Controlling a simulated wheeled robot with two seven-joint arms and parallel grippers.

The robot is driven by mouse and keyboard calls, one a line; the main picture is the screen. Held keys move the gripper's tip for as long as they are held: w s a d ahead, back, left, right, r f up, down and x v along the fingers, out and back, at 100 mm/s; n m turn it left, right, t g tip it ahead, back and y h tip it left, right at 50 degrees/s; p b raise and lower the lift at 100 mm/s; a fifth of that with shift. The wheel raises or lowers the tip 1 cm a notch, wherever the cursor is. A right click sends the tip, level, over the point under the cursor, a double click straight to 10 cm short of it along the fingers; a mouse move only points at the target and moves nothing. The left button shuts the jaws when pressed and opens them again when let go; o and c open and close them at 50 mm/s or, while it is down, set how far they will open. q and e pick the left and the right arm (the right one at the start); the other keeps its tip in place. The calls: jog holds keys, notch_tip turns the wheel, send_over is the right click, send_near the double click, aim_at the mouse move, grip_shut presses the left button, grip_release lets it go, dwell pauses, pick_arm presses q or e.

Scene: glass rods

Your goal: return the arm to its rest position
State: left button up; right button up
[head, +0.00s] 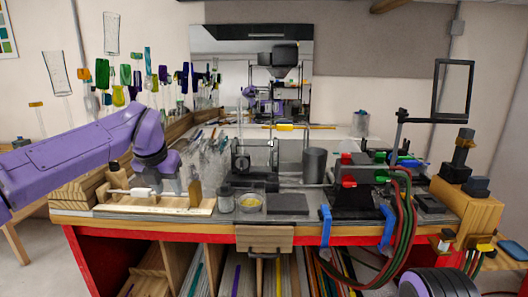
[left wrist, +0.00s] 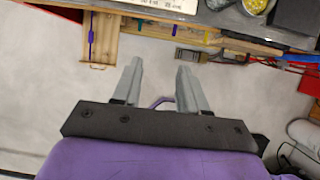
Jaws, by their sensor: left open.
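My left arm (head: 75,165) is purple and comes in from the left in the head view, bending down at the wrist in front of the bench's left end. The left gripper's two grey fingers (left wrist: 160,80) are spread apart in the left wrist view, with nothing between them. Pale floor shows below and around them, and the bench edge is at the top of that view. In the head view the fingers are hard to make out against the clutter on the bench. My right gripper does not show.
The bench (head: 300,221) is crowded with a wooden rack (head: 150,208), a jar with yellow contents (head: 250,203) and a burner with red and green hoses (head: 405,215). A wooden drawer (head: 264,240) sits at its front. Floor (head: 35,270) at left is clear.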

pick_arm(q)
notch_tip(320, 180, down, 13)
jog(key=a+m+t+y, duration=0.1)
jog(key=m+t+y, duration=0.2)
jog(key=m+y, duration=0.35)
jog(key=s+d+f+m+t+h+b, duration=0.1)
jog(key=s+f+m, duration=0.45)
jog(key=f, duration=0.55)
jog(key=s+d+f+m+b, duration=0.1)
jog(key=s+f+m, duration=0.4)
jog(key=f, duration=0.7)
jog(key=s+a+f+m+g, duration=0.2)
jog(key=s+f+m, duration=0.2)
jog(key=s, duration=0.6)
jog(key=s+a+f+m+g+h+b, duration=0.1)
jog(key=s+a+f+m, duration=0.1)
jog(key=s+f, duration=0.5)
jog(key=s+a+f+m+g+h, duration=0.1)
jog(key=s+f+m, duration=0.4)
jog(key=s, duration=1)
jog(key=shift+a+f+m+g+b, duration=0.3)
jog(key=shift+a+g, duration=0.5)
jog(key=shift+a, duration=0.2)
